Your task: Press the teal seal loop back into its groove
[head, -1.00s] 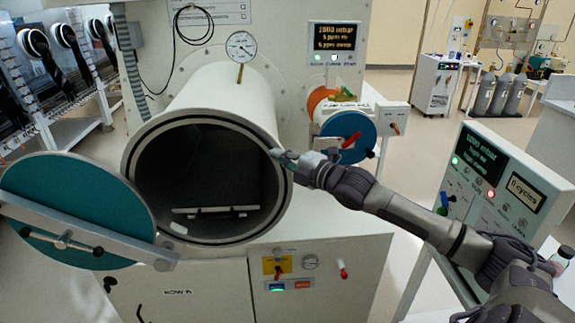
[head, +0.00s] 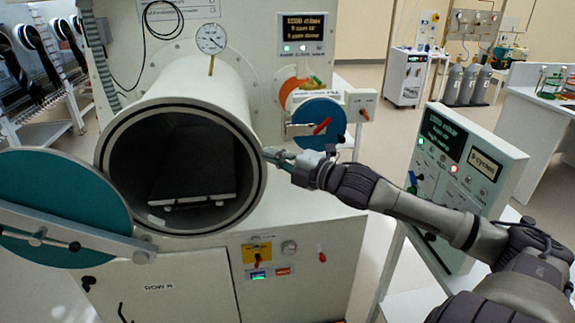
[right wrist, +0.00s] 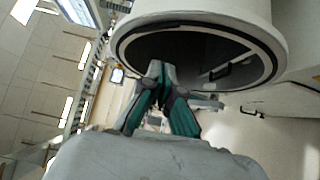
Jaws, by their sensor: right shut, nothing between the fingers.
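The large round chamber mouth (head: 104,165) stands open, with a dark ring running around its pale front rim; the rim also shows in the right wrist view (right wrist: 277,70). I cannot make out a teal loop standing out from the groove in either view. My right gripper (head: 268,154) is at the right side of the rim, its fingertips at the rim's outer edge; contact cannot be told. Its teal-sided fingers are shut and empty, and they show below the rim in the right wrist view (right wrist: 162,85). My left gripper is not in view.
The open teal door (head: 65,190) with its grey bar swings out at left. A tray (head: 192,200) lies inside the chamber.

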